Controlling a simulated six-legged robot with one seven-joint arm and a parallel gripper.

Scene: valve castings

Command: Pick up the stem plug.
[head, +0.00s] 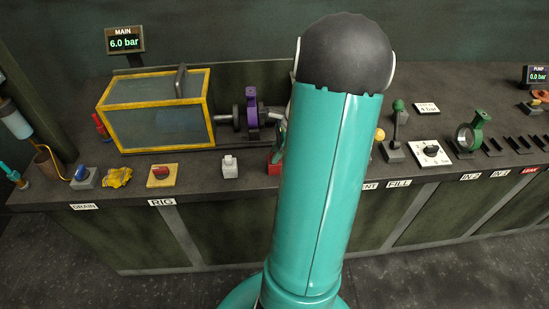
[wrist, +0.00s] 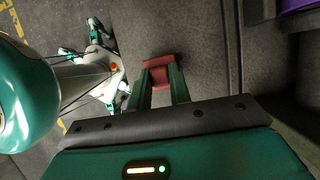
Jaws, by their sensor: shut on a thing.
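My gripper (wrist: 160,76) points down with its two green fingers on either side of a small red block (wrist: 160,70), and it is shut on it. In the head view the red block (head: 273,168) shows at the front of the bench, just left of my arm. My arm hides most of my gripper there. Nothing marks the block as the stem plug, and I cannot tell whether it touches the bench.
A yellow-framed clear box (head: 155,112) stands at the back left, beside a purple clamp (head: 251,108) on a shaft. A pale grey block (head: 229,166) stands left of the red block. A green ring clamp (head: 468,135) stands right. The bench's front edge is close.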

